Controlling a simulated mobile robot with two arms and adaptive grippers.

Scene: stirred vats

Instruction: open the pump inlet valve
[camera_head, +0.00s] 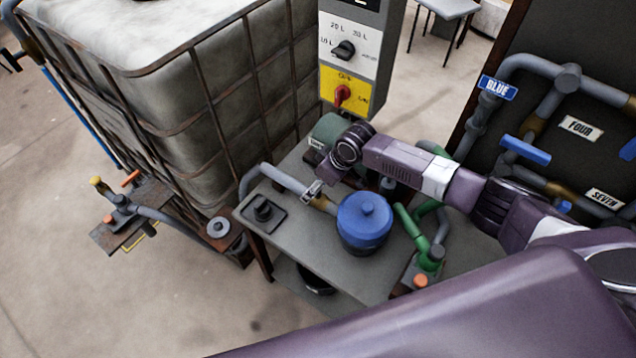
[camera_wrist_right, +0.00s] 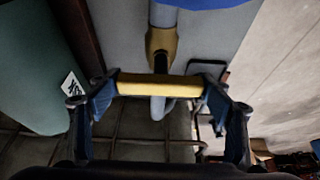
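A valve with a brass-coloured body (camera_head: 324,204) sits on the grey pipe over the small table, beside the blue lidded vessel (camera_head: 365,222). In the right wrist view, the brass body (camera_wrist_right: 161,44) is above a yellow bar handle (camera_wrist_right: 160,86). My right gripper (camera_head: 312,190) is at this valve, its arm coming in from the right. In the right wrist view, the fingers of this gripper (camera_wrist_right: 159,92) are wide apart, one at each end of the handle. I cannot tell whether they touch it. My left gripper is not in view.
A green rounded housing (camera_head: 328,130) stands behind the gripper. A control panel (camera_head: 347,48) with a red knob is beyond it. A caged tank (camera_head: 190,90) stands to the left. A dark board (camera_head: 590,100) with pipes is at the right. Floor is clear at the lower left.

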